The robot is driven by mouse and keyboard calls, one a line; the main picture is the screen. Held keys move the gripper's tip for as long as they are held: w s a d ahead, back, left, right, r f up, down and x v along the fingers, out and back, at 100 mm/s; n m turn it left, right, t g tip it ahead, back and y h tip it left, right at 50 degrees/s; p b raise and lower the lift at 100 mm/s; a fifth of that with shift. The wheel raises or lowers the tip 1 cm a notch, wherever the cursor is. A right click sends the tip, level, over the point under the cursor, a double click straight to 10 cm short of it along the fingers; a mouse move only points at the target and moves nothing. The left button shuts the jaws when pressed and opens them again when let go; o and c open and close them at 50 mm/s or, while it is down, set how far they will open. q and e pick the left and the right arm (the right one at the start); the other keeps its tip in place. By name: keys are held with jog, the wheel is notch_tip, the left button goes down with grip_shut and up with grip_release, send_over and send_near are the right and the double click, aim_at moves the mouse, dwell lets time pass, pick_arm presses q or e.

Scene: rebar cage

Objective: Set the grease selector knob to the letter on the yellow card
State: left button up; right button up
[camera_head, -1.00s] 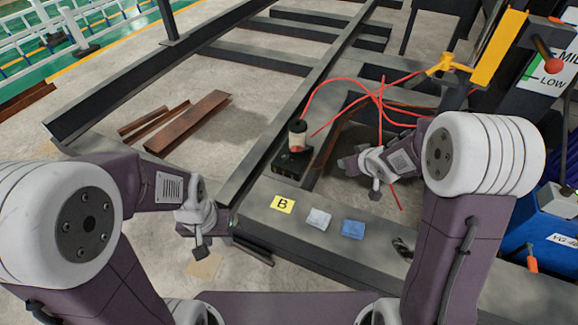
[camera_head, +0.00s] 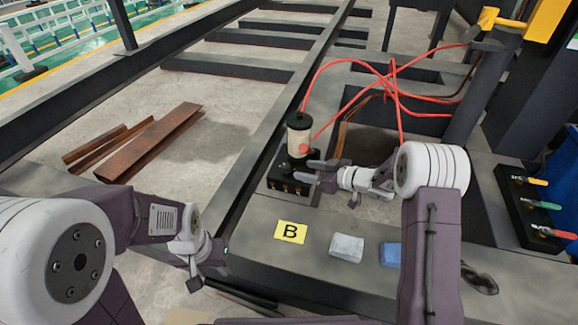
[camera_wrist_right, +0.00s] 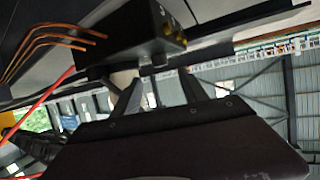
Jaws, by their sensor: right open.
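The yellow card (camera_head: 290,232) lies flat on the grey beam and shows a black letter B. The grease unit (camera_head: 300,133) has a pale cylinder with a dark cap on a black block (camera_head: 287,186), with a red round part (camera_head: 304,149) on its side. No letters on the unit are readable, and I cannot make out the selector knob's setting. My right gripper (camera_head: 310,170) is open, its fingers pointing left, close to the unit's right side. In the right wrist view the black block (camera_wrist_right: 130,35) is above the spread fingers (camera_wrist_right: 160,92). My left gripper (camera_head: 222,252) is low at left, away from the unit; its jaws are unclear.
A pale grey block (camera_head: 346,247) and a blue block (camera_head: 390,254) lie right of the card. Red hoses (camera_head: 350,64) loop above the unit. A valve block with coloured levers (camera_head: 532,205) stands at right. Rusty steel pieces (camera_head: 150,145) lie on the floor at left.

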aim_at(288, 167)
jog(key=p+x, duration=0.2)
jog(key=p, duration=0.2)
jog(key=p+x, duration=0.1)
jog(key=p, duration=0.3)
jog(key=p+x, duration=0.2)
jog(key=p, duration=0.2)
jog(key=shift+w+a+r, duration=0.15)
jog(key=shift+w+a, duration=0.05)
jog(key=shift+a, duration=0.2)
jog(key=shift+w+a+f+b, duration=0.3)
jog(key=shift+w+a+f, duration=0.1)
jog(key=shift+f, duration=0.15)
jog(key=shift+w+a+f, duration=0.25)
jog(key=shift+w+a, duration=0.05)
jog(key=shift+a, duration=0.05)
grip_shut()
